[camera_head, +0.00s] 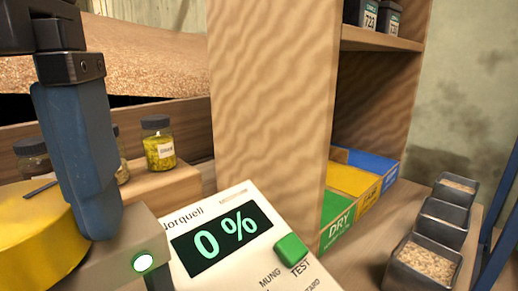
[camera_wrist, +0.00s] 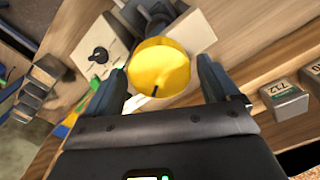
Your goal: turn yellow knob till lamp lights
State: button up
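The yellow knob (camera_head: 38,240) is a large round disc at the lower left of the head view. It also shows in the wrist view (camera_wrist: 160,64), with a short dark mark on its face. My gripper (camera_wrist: 162,75) is open, with one blue finger on each side of the knob. Small gaps seem to show, and I cannot tell whether either finger touches it. In the head view one blue finger (camera_head: 85,155) stands in front of the knob's right side. A round light (camera_head: 143,262) glows white with a green rim on a grey block beside the knob.
A white Norquell meter (camera_head: 235,240) reads 0% and has a green button (camera_head: 291,249). A jar (camera_head: 158,143) stands behind the knob. A wooden post (camera_head: 270,100) rises behind the meter. Coloured bins (camera_head: 352,183) and grey cups (camera_head: 424,264) stand to the right.

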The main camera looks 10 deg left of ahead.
jog(key=shift+o, duration=0.5)
notch_tip(320, 180, up, 8)
jog(key=shift+f+p, duration=0.1)
jog(key=shift+p, duration=0.8)
